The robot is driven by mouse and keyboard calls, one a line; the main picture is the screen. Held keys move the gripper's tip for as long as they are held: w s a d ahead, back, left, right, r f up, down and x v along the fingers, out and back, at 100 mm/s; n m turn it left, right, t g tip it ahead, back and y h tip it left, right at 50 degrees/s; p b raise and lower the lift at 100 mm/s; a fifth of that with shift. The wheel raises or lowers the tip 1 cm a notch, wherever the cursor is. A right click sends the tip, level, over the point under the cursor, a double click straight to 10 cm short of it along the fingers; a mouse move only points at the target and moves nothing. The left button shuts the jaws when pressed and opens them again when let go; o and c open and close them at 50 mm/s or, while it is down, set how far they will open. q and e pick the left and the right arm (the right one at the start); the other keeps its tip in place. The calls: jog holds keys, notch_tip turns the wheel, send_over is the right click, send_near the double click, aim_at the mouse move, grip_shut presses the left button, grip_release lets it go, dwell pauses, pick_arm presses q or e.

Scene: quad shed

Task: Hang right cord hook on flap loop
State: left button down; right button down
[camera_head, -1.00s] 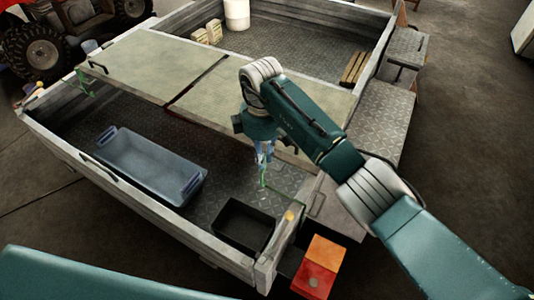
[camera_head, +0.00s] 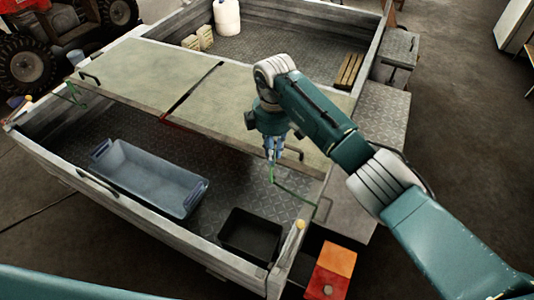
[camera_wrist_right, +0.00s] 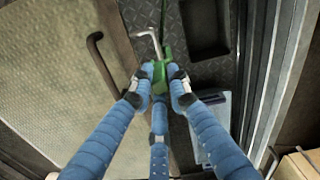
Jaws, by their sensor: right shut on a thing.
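My right gripper (camera_head: 272,160) is above the trailer bed, by the front right edge of the pale flap (camera_head: 255,115). In the right wrist view its blue fingers (camera_wrist_right: 158,85) are shut on the green body of the cord hook (camera_wrist_right: 161,72). The hook's bent silver metal end (camera_wrist_right: 149,34) sticks out past the fingertips. A green cord (camera_head: 295,193) runs from the gripper down toward the trailer's corner. The dark curved flap loop (camera_wrist_right: 101,62) stands on the flap left of the hook, apart from it. My left gripper is not in view.
A blue-grey tub (camera_head: 150,178) and a black bin (camera_head: 250,235) stand in the front bed. Another cord (camera_head: 75,94) is at the flap's left end. An orange and red box (camera_head: 330,270) is outside the trailer's right corner.

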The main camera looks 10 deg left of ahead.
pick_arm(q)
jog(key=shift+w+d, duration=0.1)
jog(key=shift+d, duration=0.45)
pick_arm(e)
jog(key=shift+d, duration=0.15)
pick_arm(q)
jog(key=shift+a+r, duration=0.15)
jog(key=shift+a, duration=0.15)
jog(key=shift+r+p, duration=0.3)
jog(key=shift+p, duration=0.05)
dwell(0.5)
